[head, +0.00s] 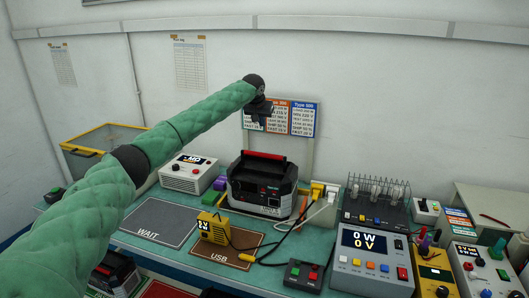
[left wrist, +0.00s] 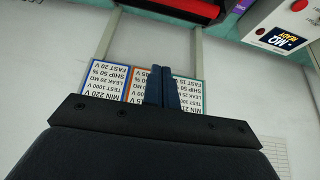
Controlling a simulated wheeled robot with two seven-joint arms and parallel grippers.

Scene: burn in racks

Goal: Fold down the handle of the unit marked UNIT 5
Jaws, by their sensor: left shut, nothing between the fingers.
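A black power unit (head: 262,187) with sockets on its front stands on the green bench near the middle of the head view. Its red handle (head: 264,155) runs along the top; I cannot tell surely whether it is raised or folded. The unit's marking is too small to read. The red handle (left wrist: 185,8) also shows at the top edge of the left wrist view. My left gripper (head: 257,120) is above and behind the unit, in front of the wall cards, apart from the handle. Its fingers (left wrist: 162,88) are shut and empty. My right gripper is not in view.
A second black unit (head: 115,275) is low at the left. A white tester (head: 190,174) is left, a wattmeter (head: 370,262) and lamp rack (head: 376,210) right.

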